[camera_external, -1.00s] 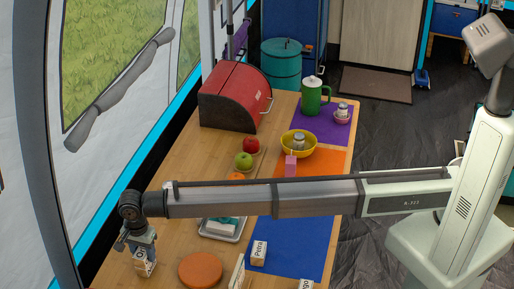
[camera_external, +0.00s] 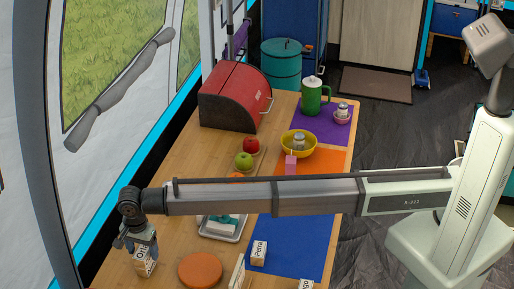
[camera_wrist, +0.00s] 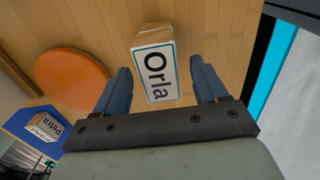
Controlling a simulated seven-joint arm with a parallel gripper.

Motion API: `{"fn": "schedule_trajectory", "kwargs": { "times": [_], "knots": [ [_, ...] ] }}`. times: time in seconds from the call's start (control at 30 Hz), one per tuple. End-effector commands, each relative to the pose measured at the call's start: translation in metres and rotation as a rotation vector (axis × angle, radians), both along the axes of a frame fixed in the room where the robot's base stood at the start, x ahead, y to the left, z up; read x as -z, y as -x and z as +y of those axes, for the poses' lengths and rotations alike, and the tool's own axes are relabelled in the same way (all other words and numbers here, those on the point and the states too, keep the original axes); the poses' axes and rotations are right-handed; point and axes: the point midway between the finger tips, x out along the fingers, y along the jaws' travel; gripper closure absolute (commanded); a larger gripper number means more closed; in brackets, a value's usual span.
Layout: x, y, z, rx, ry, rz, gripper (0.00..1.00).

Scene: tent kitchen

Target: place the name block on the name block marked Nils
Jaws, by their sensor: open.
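A wooden name block marked Orla (camera_external: 145,265) stands on the table at the lower left. In the wrist view the Orla block (camera_wrist: 156,72) lies between the two blue-grey fingers of my gripper (camera_wrist: 160,82), with a gap on each side. My gripper (camera_external: 141,243) is open, just above and around the block's top in the external view. A block marked Petra (camera_external: 259,252) stands on the blue mat (camera_external: 300,244). Another name block (camera_external: 306,285) is cut off at the bottom edge and its name is not readable. I see no readable Nils label.
An orange disc (camera_external: 200,270) lies right of the Orla block. A pale upright piece (camera_external: 238,272) stands near the Petra block. A grey tray (camera_external: 222,236) sits under my arm. Fruit, a yellow bowl (camera_external: 298,144) and a red bread box (camera_external: 235,95) are farther back.

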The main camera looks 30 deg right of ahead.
Motion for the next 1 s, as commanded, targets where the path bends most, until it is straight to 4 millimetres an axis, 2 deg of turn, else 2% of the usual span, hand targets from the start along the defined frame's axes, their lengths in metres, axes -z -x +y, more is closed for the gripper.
{"fn": "schedule_trajectory", "kwargs": {
  "times": [0.3,0.5,0.7,1.0],
  "knots": [
    [-0.060,0.000,0.001,0.000,-0.002,-0.001,0.28],
    [-0.090,0.000,0.001,0.000,-0.001,-0.001,0.28],
    [-0.105,0.000,0.000,0.000,-0.001,-0.001,0.28],
    [-0.108,0.000,0.000,0.000,0.000,0.000,0.28]
  ]
}}
